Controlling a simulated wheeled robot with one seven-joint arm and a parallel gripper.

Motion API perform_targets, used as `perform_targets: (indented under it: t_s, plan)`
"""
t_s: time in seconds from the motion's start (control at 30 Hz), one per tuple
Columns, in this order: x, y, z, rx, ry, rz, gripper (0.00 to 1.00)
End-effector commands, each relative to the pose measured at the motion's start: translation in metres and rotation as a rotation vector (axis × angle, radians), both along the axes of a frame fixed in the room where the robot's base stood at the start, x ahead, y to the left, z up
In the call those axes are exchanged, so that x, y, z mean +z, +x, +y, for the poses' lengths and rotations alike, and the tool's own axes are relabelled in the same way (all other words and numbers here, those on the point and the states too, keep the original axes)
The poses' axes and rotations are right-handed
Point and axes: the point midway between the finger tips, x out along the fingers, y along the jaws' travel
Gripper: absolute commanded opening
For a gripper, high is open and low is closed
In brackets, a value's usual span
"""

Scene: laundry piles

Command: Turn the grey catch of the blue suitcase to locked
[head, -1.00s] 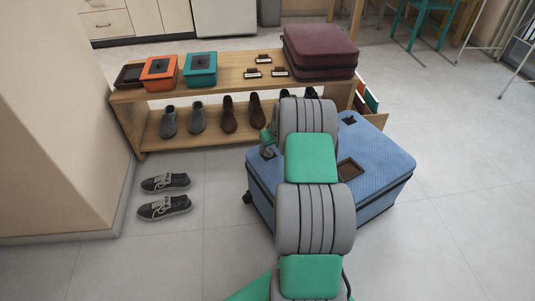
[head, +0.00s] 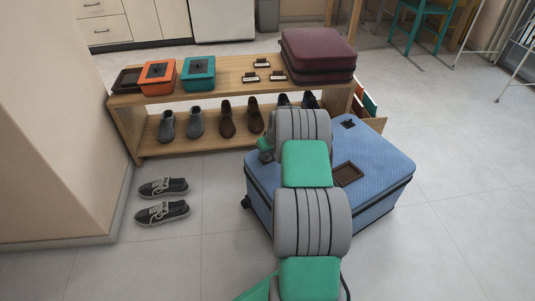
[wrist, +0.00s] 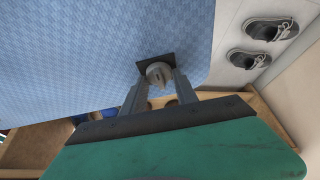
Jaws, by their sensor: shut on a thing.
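The blue suitcase (head: 385,165) lies on the floor in front of the wooden bench. In the wrist view its blue textured top (wrist: 100,50) fills the upper left. The grey catch (wrist: 158,71) sits on a dark square plate (wrist: 170,59) near the suitcase's edge. My gripper (wrist: 160,82) is shut on the catch, one finger on each side. The fingers partly cover the catch, and I cannot tell which way it is set. In the head view my arm hides most of the gripper and the catch.
The bench (head: 225,83) behind the suitcase bears an orange box (head: 158,77), a teal box (head: 198,73) and a maroon suitcase (head: 318,55). Several shoes stand on its lower shelf. Grey sneakers (head: 163,212) lie on the floor at left.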

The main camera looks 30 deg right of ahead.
Motion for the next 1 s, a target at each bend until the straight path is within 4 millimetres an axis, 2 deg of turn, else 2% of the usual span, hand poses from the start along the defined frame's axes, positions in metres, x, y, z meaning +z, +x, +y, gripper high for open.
perform_targets:
  t_s: [0.17,0.57,0.77,1.0]
  plan:
    - [-0.0001,-0.0003,0.0,0.0,0.0,0.001,0.0]
    - [0.0006,0.0,0.0013,-0.048,0.001,0.001,0.0]
    - [0.001,0.0001,0.0022,-0.159,0.0,0.001,0.0]
    - [0.0008,0.0007,0.0037,-0.366,0.0,0.001,0.0]
